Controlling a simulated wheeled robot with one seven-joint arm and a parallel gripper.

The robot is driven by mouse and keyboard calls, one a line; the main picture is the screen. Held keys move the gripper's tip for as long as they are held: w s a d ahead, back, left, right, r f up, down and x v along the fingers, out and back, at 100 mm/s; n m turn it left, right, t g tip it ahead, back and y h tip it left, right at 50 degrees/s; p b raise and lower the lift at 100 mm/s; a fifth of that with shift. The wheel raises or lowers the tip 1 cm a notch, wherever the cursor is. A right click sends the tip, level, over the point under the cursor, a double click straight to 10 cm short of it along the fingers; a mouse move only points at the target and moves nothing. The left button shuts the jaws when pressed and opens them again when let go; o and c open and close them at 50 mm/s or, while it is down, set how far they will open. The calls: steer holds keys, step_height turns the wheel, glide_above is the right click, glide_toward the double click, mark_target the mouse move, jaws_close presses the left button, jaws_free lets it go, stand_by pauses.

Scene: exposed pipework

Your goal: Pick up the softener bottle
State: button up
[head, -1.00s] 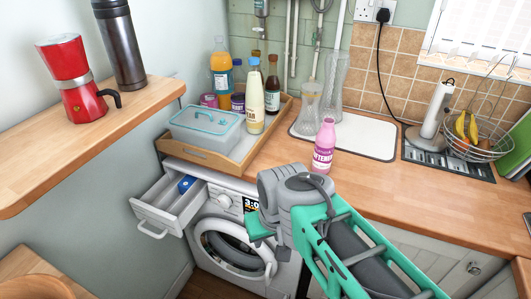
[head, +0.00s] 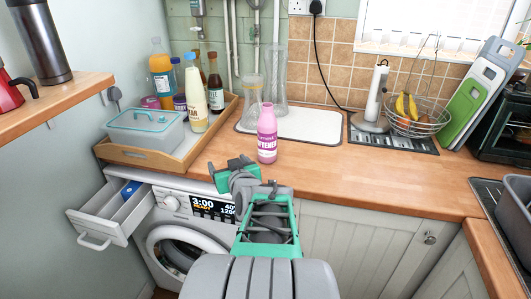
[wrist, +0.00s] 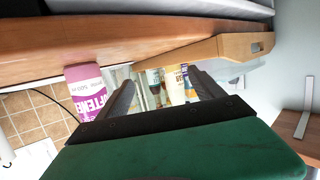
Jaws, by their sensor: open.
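The softener bottle (head: 267,135) is pink with a white and purple label. It stands upright near the front of the wooden worktop, in front of the white mat. My gripper (head: 236,178) is at the worktop's front edge, in front of the bottle and a little to its left in the head view; its fingertips are hard to make out there. In the wrist view, which is upside down, my gripper (wrist: 160,78) is open and empty. The bottle (wrist: 86,95) shows there just left of the fingers, not between them, partly hidden by the gripper body.
A wooden tray (head: 142,157) with several bottles and a lidded tub stands left of the softener. Two glass vases (head: 252,98) stand behind it on the white mat (head: 312,128). Below are the washing machine and its open drawer (head: 112,215).

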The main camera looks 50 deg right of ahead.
mark_target(269, 141)
steer(key=s+d+m+h, duration=0.1)
steer(key=s+d, duration=0.1)
steer(key=d, duration=0.1)
steer(key=s+d+r+m+h, duration=0.1)
steer(key=s+d+h, duration=0.1)
steer(key=s+d, duration=0.1)
steer(key=s+d+r+m+h+b, duration=0.1)
steer(key=s+d+h, duration=0.1)
steer(key=d, duration=0.1)
steer(key=shift+s+d, duration=0.4)
steer(key=x, duration=0.2)
steer(key=p+x, duration=0.1)
steer(key=x, duration=0.4)
steer(key=shift+w+d+r, duration=0.2)
steer(key=shift+d+r, duration=0.1)
steer(key=shift+r, duration=0.1)
steer(key=shift+r, duration=0.1)
jaws_close()
